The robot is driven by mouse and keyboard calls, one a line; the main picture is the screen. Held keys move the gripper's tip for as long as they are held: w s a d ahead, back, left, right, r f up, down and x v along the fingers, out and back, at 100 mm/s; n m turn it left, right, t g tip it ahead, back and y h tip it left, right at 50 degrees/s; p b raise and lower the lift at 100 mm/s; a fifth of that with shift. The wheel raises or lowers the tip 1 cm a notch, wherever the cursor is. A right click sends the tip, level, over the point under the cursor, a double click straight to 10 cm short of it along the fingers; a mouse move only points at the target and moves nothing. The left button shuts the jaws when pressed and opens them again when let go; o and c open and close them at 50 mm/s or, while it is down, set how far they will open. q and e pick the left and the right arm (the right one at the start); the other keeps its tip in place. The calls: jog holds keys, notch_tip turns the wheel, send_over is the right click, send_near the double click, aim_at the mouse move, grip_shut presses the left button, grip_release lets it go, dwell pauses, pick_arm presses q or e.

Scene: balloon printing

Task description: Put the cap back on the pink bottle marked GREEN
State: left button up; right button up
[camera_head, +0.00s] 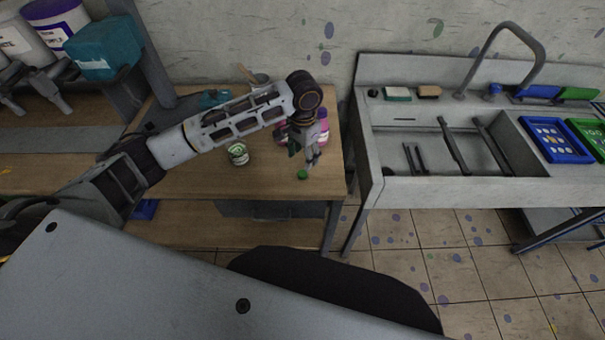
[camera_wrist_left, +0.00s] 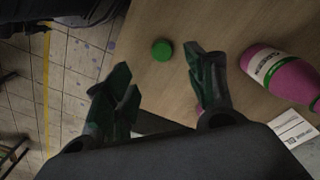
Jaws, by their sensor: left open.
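A pink bottle (camera_wrist_left: 284,77) with a white GREEN label and a green band shows at the right in the left wrist view. In the head view the pink bottle (camera_head: 323,136) is partly hidden behind my left gripper. A green cap (camera_wrist_left: 162,50) lies on the wooden table (camera_wrist_left: 252,22), apart from the bottle; it also shows in the head view (camera_head: 302,174), near the table's front edge. My left gripper (camera_head: 308,160) is open and empty. In the left wrist view its fingers (camera_wrist_left: 160,80) are spread, with the cap beyond the gap between them. My right gripper is not in view.
A small can (camera_head: 238,154) stands on the table, left of the gripper. A metal sink (camera_head: 450,150) stands to the right across a gap. A white card (camera_wrist_left: 298,134) lies near the bottle. Blue and green trays (camera_head: 556,140) are at the far right.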

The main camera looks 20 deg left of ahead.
aim_at(302, 173)
pick_arm(q)
jog(key=shift+f, duration=1.7)
jog(key=shift+w+a+f+p, duration=0.1)
jog(key=shift+f+p, duration=0.3)
jog(key=shift+f, duration=2.2)
jog(key=shift+c, duration=0.2)
jog(key=c, duration=0.7)
